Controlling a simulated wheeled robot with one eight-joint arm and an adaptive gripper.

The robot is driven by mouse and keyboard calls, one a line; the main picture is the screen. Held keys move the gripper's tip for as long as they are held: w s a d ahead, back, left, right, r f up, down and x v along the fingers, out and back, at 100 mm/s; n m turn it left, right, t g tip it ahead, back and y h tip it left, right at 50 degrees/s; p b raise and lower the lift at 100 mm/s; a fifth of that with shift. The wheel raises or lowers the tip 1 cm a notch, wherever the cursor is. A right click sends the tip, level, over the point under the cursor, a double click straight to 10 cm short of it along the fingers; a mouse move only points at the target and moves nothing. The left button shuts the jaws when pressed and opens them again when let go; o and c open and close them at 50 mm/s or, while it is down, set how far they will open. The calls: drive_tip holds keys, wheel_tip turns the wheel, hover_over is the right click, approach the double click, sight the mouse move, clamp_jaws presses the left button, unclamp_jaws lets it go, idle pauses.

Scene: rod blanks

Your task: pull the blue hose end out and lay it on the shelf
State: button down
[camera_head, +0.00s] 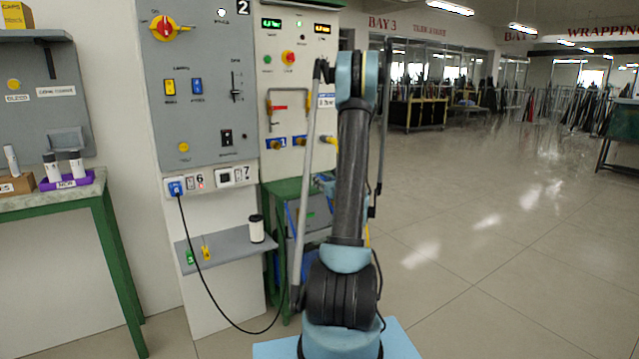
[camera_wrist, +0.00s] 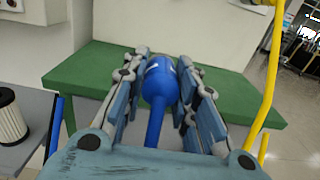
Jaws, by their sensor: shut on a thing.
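My gripper (camera_wrist: 160,66) is shut on the blue hose end (camera_wrist: 157,82) in the wrist view, with a finger on either side. The thinner blue hose (camera_wrist: 154,125) runs from it toward the camera. The green top lies behind the hose end; whether its far tip is seated in anything cannot be told. The grey shelf (camera_wrist: 25,108) is at the left in the wrist view, and it also shows in the head view (camera_head: 228,246) left of my arm. In the head view my arm hides the gripper and the hose end.
A white cylinder with a black top (camera_head: 256,229) stands on the shelf, beside green (camera_head: 190,257) and yellow (camera_head: 206,253) tags. A black cable (camera_head: 204,282) hangs from a blue plug (camera_head: 175,188). A yellow hose (camera_wrist: 268,95) is right of the gripper. The shelf's middle looks clear.

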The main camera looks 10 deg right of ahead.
sight(310, 188)
drive_tip(key=shift+f+x, duration=0.3)
drive_tip(key=shift+x, duration=1.15)
drive_tip(key=shift+f+x, duration=0.3)
drive_tip(key=shift+x, duration=1.15)
drive_tip(key=shift+f+x, duration=0.35)
drive_tip(key=shift+x, duration=1.1)
drive_tip(key=shift+w+f, duration=0.15)
drive_tip(key=shift+f, duration=1)
drive_tip(key=shift+s, duration=0.25)
drive_tip(key=c, duration=1.2)
unclamp_jaws()
drive_tip(key=shift+a, duration=0.1)
drive_tip(key=shift+s, duration=0.1)
